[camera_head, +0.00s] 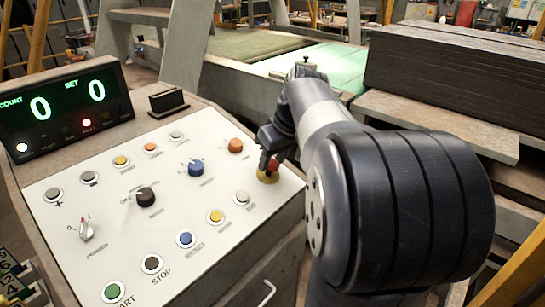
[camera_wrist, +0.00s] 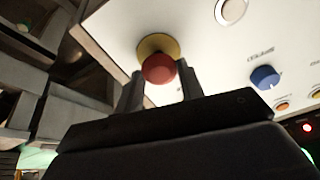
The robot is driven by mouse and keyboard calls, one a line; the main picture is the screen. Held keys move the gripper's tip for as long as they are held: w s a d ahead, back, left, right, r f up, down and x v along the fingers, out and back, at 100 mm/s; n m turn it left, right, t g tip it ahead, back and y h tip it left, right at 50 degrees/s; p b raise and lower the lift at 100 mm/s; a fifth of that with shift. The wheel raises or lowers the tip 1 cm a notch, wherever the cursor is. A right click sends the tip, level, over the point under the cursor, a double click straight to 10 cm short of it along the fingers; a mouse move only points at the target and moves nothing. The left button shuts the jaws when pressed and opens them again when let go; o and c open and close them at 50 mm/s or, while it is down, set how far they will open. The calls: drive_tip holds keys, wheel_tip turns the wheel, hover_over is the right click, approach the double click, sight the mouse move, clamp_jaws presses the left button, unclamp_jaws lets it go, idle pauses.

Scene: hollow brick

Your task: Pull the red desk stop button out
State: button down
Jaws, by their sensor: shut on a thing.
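The red desk stop button (camera_head: 272,165) sits on a yellow round base at the right end of the white control panel (camera_head: 115,200). In the wrist view the red button (camera_wrist: 159,69) shows between the two dark fingers of my gripper (camera_wrist: 160,88), with the yellow base (camera_wrist: 156,45) behind it. My gripper (camera_head: 270,158) is shut on the red button in the head view. My arm partly hides the area to the right of the button.
Several coloured buttons and knobs cover the panel, including a blue knob (camera_head: 196,167) and an orange one (camera_head: 235,146). A counter display (camera_head: 65,107) stands at the back left. Stacked dark slabs (camera_head: 455,75) lie behind my arm on the right.

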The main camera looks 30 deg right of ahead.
drive_tip(key=shift+r, duration=0.2)
drive_tip(key=c, duration=0.9)
unclamp_jaws()
drive_tip(key=v, duration=1.1)
drive_tip(key=shift+s+f, duration=0.1)
drive_tip(key=shift+f, duration=0.15)
drive_tip(key=x, duration=1.1)
drive_tip(key=shift+r, duration=0.1)
drive_tip(key=shift+w+f+b, duration=0.2)
drive_tip(key=shift+f+b, duration=0.3)
